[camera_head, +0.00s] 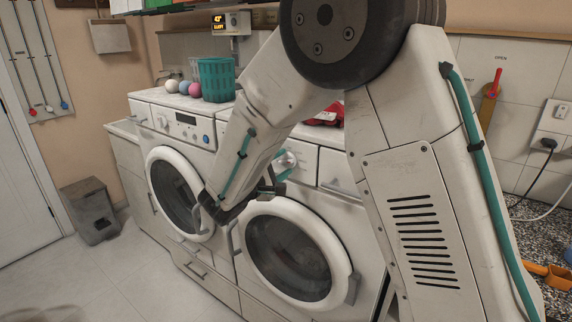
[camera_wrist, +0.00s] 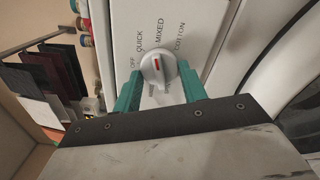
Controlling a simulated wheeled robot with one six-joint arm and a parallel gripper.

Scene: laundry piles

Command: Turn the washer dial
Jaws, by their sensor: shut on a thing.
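The washer dial (camera_wrist: 157,66) is a round white knob with a red mark, on a white panel lettered OFF, QUICK, MIXED and COTTON. In the wrist view its red mark runs nearly upright, with its upper end toward the space between QUICK and MIXED. My gripper (camera_wrist: 160,84) has its two teal fingers on either side of the dial, shut on it. In the head view the dial (camera_head: 289,160) is on the right-hand machine's panel, partly hidden by my gripper (camera_head: 281,172). The washer (camera_head: 325,225) has its round door shut.
A second machine (camera_head: 149,135) stands at left, with a teal basket (camera_head: 216,79) and several coloured balls on top. Red cloth (camera_head: 325,113) lies on the right machine. A grey bin (camera_head: 91,210) stands on the floor at left. Open floor lies in front of the left machine.

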